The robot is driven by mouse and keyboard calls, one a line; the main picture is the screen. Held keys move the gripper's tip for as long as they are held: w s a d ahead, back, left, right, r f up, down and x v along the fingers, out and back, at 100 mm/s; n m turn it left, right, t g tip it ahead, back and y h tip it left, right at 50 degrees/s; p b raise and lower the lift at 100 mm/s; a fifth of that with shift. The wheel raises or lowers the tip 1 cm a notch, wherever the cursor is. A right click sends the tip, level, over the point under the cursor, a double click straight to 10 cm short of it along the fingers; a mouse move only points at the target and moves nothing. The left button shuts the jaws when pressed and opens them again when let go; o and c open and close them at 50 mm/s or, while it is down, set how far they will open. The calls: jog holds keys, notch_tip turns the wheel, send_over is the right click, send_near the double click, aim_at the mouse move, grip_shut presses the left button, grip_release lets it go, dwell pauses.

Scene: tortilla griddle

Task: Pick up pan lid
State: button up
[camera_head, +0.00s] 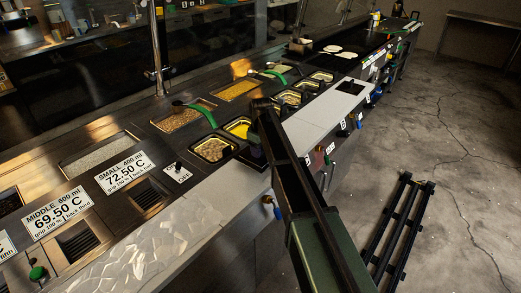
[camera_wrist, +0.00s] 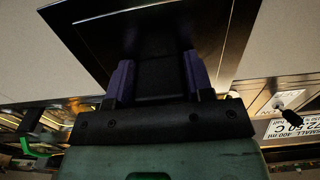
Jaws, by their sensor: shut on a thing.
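The pan lid (camera_wrist: 95,42) shows in the wrist view as a broad, flat, dark sheet with straight edges and a lighter rim line. It fills the top middle of that view. My gripper (camera_wrist: 155,68) has its two purple fingers on either side of a dark part joined to the lid, and it is shut on that part. In the head view my arm reaches up from the bottom right over the counter's front edge. The gripper's end is small and dark there, and I cannot make out the lid clearly.
The long counter (camera_head: 215,190) holds food wells, including a brown-filled well (camera_head: 212,149) and a yellow-filled pan (camera_head: 237,127), close to my arm. A green-handled tool (camera_head: 200,115) lies behind them. A pale board (camera_head: 318,122) lies right of the arm. A black rack (camera_head: 398,230) stands on the floor.

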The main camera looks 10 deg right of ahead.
notch_tip(320, 180, up, 16)
jog(key=p, duration=1.4)
jog(key=shift+r, duration=0.2)
